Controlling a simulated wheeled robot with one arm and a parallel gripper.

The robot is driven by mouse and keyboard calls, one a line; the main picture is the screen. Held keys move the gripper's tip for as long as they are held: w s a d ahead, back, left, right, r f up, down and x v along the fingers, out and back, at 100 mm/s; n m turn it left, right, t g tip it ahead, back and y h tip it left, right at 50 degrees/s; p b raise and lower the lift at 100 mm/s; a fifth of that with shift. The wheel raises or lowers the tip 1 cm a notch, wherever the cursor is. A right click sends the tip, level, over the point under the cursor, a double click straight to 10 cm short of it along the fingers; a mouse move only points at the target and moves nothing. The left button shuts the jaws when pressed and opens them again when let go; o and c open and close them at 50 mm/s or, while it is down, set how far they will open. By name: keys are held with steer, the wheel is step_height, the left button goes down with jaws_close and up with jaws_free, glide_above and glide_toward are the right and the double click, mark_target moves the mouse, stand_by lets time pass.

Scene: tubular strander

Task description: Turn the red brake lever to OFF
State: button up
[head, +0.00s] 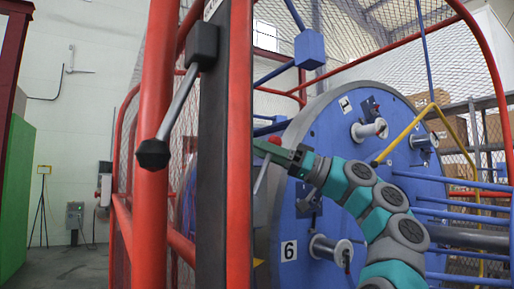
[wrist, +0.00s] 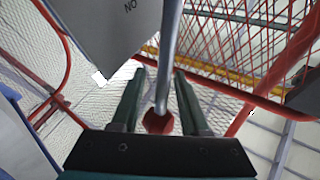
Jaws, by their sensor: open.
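The red brake lever has a red knob (wrist: 158,122) on a grey rod (wrist: 170,45) in the wrist view. The rod runs down from the top of that view between the two green fingers of my gripper (wrist: 159,76). The fingers are open, with a gap on each side of the rod. In the head view the red knob (head: 274,140) shows at my gripper (head: 268,150), with part of the rod (head: 261,179) below. The lever's pivot is hidden in the head view.
A red-framed mesh guard (head: 153,100) and dark post (head: 213,150) stand in front at left. A lever with a black knob (head: 153,153) hangs from that post. A large blue disc (head: 335,120) with spools stands behind my arm. Open floor lies at far left.

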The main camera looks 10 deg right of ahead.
steer(key=shift+c, duration=0.4)
jaws_close()
stand_by(0.9)
